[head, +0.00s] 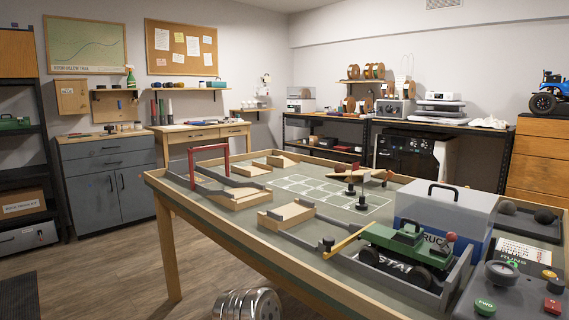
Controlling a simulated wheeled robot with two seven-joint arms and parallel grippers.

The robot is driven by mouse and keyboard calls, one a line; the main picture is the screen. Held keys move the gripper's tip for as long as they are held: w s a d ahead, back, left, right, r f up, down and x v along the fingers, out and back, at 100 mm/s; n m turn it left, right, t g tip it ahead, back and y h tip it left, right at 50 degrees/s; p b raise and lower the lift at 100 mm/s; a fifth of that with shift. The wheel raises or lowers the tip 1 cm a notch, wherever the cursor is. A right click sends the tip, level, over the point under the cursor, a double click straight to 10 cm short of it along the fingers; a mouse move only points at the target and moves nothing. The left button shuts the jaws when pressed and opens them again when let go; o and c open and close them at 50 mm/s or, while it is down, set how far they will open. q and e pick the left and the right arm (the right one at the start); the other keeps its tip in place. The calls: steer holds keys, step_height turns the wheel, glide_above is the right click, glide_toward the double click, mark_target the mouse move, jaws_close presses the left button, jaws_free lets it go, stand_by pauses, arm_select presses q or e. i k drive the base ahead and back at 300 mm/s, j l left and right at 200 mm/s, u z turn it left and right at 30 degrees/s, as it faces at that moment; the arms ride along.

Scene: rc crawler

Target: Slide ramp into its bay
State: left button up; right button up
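Several wooden ramp-like pieces lie on the table (160,180) in the head view. One (287,215) lies near the front edge beside a grey rail. Another (240,198) lies behind it to the left, by a red gate (207,158). Smaller pieces lie farther back, one at the left (250,170) and one at the right (283,160). I cannot tell which is the task's ramp. A grid of white outlines (318,190) is marked on the table's middle; I cannot tell whether a bay is among them.
A green crawler (410,238) sits in a grey tray (345,262) at the front right. Behind it stands a clear-lidded case (445,207). A control box with buttons (505,290) is at the right corner. A dark-knobbed stand (361,200) rises from the outlined area.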

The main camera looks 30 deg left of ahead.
mark_target(287, 159)
steer(key=k, duration=0.65)
steer(key=u, duration=2.6)
steer(key=i+l, duration=0.25)
steer(key=i, duration=0.25)
steer(key=i+l, duration=0.2)
steer(key=i, duration=0.35)
steer(key=i+l, duration=0.15)
steer(key=i, duration=1.2)
steer(key=i+l+z, duration=0.1)
steer(key=i, duration=1.25)
steer(key=i+l+z, duration=0.2)
steer(key=i, duration=0.25)
steer(key=i+j+z, duration=0.2)
steer(key=i, duration=0.3)
steer(key=i+z, duration=0.25)
steer(key=i, duration=0.2)
steer(key=i+j+z, duration=0.2)
steer(key=i, duration=0.3)
steer(key=i+j+z, duration=0.2)
steer(key=i, duration=0.25)
steer(key=i+l+z, duration=0.25)
steer(key=z, duration=0.2)
steer(key=i+z, duration=0.9)
steer(key=i+j+z, duration=0.2)
steer(key=i+z, duration=0.25)
steer(key=k, duration=0.05)
